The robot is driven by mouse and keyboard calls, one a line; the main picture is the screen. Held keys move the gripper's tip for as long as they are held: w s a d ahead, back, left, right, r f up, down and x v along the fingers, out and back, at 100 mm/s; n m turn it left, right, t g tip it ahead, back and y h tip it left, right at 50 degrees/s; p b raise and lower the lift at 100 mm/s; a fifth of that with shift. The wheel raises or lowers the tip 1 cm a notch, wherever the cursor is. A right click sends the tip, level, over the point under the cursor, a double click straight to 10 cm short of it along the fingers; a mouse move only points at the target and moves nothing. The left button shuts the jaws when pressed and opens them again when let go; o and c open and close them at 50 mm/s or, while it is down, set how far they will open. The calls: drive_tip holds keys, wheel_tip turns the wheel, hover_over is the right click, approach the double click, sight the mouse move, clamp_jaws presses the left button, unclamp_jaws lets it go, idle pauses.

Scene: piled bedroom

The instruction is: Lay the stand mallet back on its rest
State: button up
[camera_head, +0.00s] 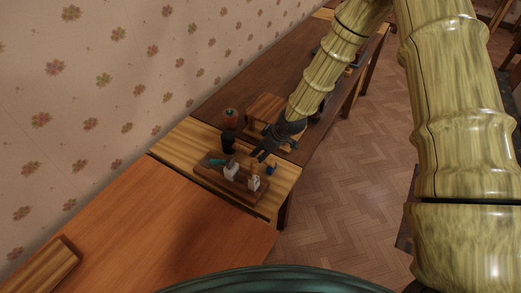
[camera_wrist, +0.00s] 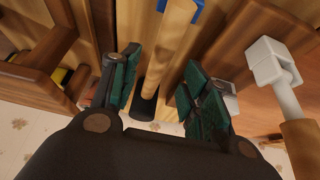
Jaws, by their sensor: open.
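My gripper (camera_head: 260,155) is above the striped wooden table, open and empty. In the wrist view its two green-padded fingers (camera_wrist: 158,92) stand apart. A long pale wooden handle (camera_wrist: 168,55) lies between and beyond them, with a blue end (camera_wrist: 185,8) at the top and a dark part (camera_wrist: 145,108) at the bottom; it looks like the mallet. I see no finger closed on it. The blue part (camera_head: 272,168) also shows in the head view, just right of the gripper. A dark brown wooden board (camera_head: 212,172) lies beside the gripper; whether it is the rest I cannot tell.
White-headed tools (camera_head: 231,170) sit on the board; one white head (camera_wrist: 265,62) shows in the wrist view. A black cup (camera_head: 228,143) and an orange-red container (camera_head: 230,118) stand near the wall. A wooden rack (camera_head: 268,107) is behind. The front orange-brown table (camera_head: 190,230) is mostly clear.

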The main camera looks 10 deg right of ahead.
drive_tip(key=shift+s+d+r, duration=0.2)
drive_tip(key=shift+s+r, duration=0.05)
drive_tip(key=shift+r, duration=0.4)
drive_tip(key=shift+r+p, duration=0.1)
drive_tip(key=shift+p, duration=0.2)
idle(0.6)
drive_tip(key=shift+r+p, duration=1.1)
drive_tip(key=shift+r, duration=0.65)
drive_tip(key=shift+f, duration=0.1)
